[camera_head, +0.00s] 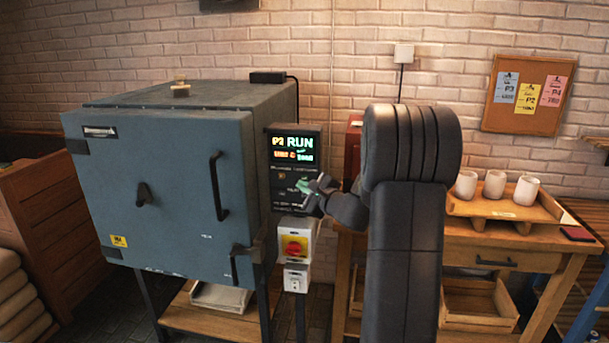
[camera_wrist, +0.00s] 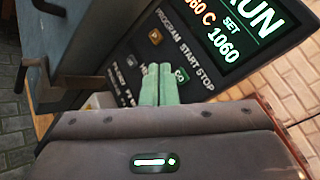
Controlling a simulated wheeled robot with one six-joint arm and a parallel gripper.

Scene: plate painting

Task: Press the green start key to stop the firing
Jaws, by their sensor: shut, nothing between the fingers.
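The kiln controller (camera_head: 281,170) is a dark panel on the right of the blue kiln. Its screen (camera_head: 294,149) reads P2 RUN; in the wrist view the screen (camera_wrist: 235,30) shows RUN and SET 1060. The green start key (camera_wrist: 181,75) is lit, just right of my fingertips and partly hidden by them. My gripper (camera_wrist: 158,70) is shut and empty, with its pale green fingers side by side pointing at the panel. It also shows in the head view (camera_head: 303,188) in front of the lower keys. I cannot tell whether the tips touch the panel.
The blue kiln (camera_head: 160,180) has its door shut, with a handle at its right. A yellow box with a red switch (camera_head: 294,248) is below the controller. A wooden table (camera_head: 480,255) at right bears a tray (camera_head: 500,208) with white cups.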

